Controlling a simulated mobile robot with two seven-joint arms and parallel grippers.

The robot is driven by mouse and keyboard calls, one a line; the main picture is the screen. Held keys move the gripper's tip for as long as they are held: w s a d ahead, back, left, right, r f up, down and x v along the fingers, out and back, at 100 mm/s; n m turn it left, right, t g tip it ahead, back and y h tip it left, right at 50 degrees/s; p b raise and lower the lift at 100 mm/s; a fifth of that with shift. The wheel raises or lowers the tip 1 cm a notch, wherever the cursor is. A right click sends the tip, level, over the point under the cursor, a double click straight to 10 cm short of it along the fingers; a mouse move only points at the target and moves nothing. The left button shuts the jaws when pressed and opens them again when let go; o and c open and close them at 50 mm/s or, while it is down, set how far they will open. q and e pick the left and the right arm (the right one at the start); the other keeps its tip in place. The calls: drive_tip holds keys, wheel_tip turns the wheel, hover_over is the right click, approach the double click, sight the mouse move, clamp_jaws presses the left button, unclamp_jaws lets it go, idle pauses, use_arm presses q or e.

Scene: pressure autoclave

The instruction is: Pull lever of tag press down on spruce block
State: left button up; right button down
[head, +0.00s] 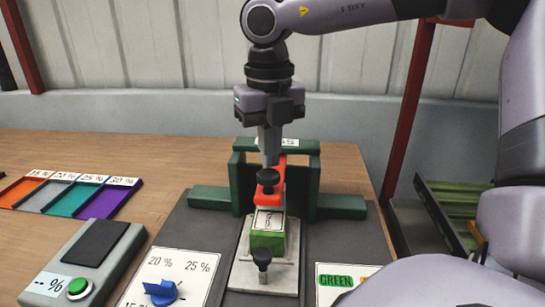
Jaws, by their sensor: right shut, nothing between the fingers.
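The tag press (308,185) is a dark green frame with an orange-red lever (277,196) at its middle. A black knob (268,178) sits on the lever. A block with a green front (267,240), which I take for the spruce block, lies below and in front of the lever on a pale grey plate (243,271). A white printed tag (267,221) lies on its top. My right gripper (270,161) is shut and empty, pointing down just above the knob. I cannot tell whether the fingertips touch it. My left gripper is not in view.
A second black knob (262,257) stands at the plate's front. At left are coloured percent trays (62,193) and a grey meter with a green button (78,288). A blue dial (162,292) is at front, a green-slatted rack (455,215) at right. Bare wood lies left of the press.

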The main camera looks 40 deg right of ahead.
drive_tip(key=shift+r+p, duration=0.45)
drive_tip(key=shift+r, duration=0.4)
wheel_tip(320, 180, up, 7)
drive_tip(key=p, duration=0.5)
drive_tip(key=shift+f, duration=0.15)
